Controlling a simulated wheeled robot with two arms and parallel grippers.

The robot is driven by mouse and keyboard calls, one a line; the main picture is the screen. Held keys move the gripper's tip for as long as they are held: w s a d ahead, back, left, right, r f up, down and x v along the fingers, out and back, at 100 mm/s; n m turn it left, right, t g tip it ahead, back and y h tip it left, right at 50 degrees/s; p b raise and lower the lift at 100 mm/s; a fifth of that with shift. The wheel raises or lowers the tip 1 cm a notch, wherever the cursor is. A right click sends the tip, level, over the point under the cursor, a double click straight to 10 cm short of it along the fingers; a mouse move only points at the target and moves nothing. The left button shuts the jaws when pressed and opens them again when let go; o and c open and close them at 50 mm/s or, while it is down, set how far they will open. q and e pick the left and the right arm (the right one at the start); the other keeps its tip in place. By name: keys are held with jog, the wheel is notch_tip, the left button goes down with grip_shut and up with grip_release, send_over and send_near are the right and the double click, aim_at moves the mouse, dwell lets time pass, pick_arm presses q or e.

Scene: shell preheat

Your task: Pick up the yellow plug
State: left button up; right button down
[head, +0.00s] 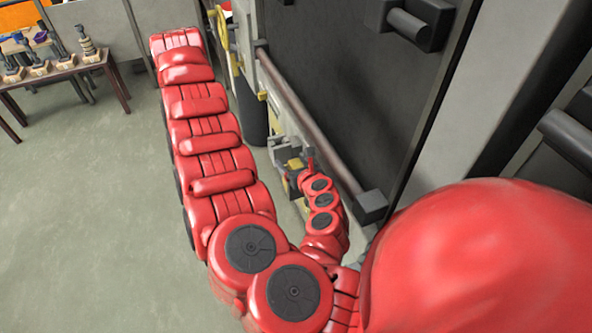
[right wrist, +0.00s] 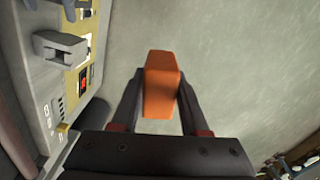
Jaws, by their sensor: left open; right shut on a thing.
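My right gripper (right wrist: 160,98) is shut on an orange block (right wrist: 162,85), with one dark finger on each side, in the right wrist view. In the right wrist view a small yellow piece (right wrist: 62,128) sits at the panel's lower edge. I cannot tell whether either is the yellow plug.
A light control panel (right wrist: 52,60) with a grey handle stands left of the right gripper. A dark machine door (head: 350,80) with a long bar (head: 305,110) fills the head view's upper right. A table (head: 75,68) holds several small devices at upper left. Grey floor (head: 90,220) is clear.

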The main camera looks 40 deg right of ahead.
pick_arm(q)
grip_shut()
dwell(0.4)
